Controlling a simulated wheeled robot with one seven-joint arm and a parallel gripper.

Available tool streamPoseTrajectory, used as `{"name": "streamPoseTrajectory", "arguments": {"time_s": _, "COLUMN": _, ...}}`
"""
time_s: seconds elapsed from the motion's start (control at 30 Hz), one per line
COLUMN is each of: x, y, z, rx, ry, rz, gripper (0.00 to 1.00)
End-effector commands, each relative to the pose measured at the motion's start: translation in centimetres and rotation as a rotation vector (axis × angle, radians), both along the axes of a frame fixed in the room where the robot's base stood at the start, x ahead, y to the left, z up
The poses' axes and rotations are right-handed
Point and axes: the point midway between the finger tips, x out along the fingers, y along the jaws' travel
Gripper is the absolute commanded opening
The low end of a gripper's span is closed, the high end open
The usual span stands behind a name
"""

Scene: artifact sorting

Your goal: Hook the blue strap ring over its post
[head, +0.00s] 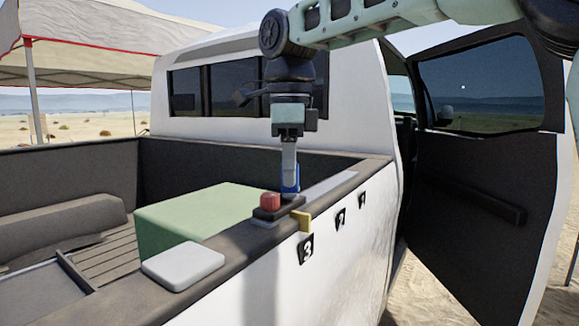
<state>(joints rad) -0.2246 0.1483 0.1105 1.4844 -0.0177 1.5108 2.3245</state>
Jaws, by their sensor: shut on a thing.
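My gripper (290,172) points straight down over the truck bed's side rail, near the cab. It is shut on a small blue piece, the blue strap ring (290,187), which shows around the fingertips. The ring's exact outline is too small to tell. It is just above or at the rail, right behind a red knob (270,201) on a black base (266,213). I cannot make out the post clearly, nor whether the ring is around it.
A yellow bracket (302,220) sits at the rail's edge above the label 3 (306,249). A green box (190,215) stands in the bed. A pale grey pad (183,265) lies on the near rail. The open cab door (470,180) stands at right.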

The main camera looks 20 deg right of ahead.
Motion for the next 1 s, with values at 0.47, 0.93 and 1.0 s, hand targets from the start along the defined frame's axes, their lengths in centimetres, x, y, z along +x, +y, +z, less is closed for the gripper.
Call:
{"name": "streamPoseTrajectory", "arguments": {"time_s": 0.47, "x": -0.01, "y": 0.00, "z": -0.52, "rx": 0.000, "ry": 0.000, "rz": 0.000, "gripper": 0.26}}
{"name": "streamPoseTrajectory", "arguments": {"time_s": 0.93, "x": 0.11, "y": -0.07, "z": -0.49, "rx": -0.001, "ry": -0.004, "rz": -0.001, "gripper": 0.38}}
{"name": "streamPoseTrajectory", "arguments": {"time_s": 1.0, "x": 0.12, "y": -0.08, "z": -0.46, "rx": 0.000, "ry": -0.004, "rz": -0.002, "gripper": 0.38}}
